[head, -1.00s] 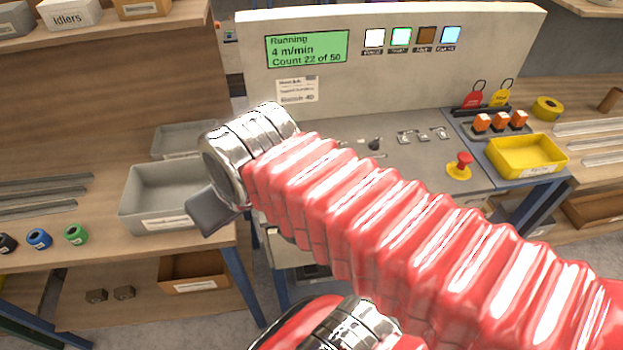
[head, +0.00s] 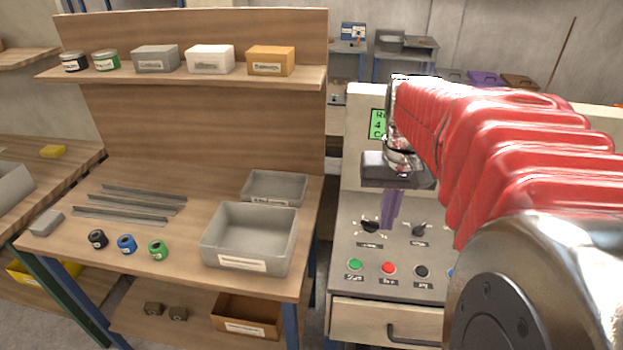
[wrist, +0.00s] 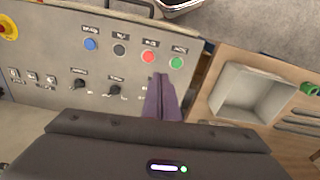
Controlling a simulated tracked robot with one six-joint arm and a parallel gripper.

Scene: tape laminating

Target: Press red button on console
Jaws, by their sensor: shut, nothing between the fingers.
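The console (head: 345,215) stands right of centre in the head view, partly hidden by my arm. Its sloped panel carries a row of green, red, black and blue buttons. The red button (head: 388,268) is second from the left there; it also shows in the wrist view (wrist: 148,57), between the black and green ones. My gripper (head: 386,226) is shut and empty, its purple fingers pointing down over the panel above the button row. In the wrist view the fingertips (wrist: 160,76) appear close beside the red button. I cannot tell the exact gap; no contact is clear.
Two dark knobs (head: 370,226) sit behind the button row. A wooden bench (head: 185,262) with a grey bin (head: 248,240) stands left of the console. A drawer with a handle (head: 415,335) is below.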

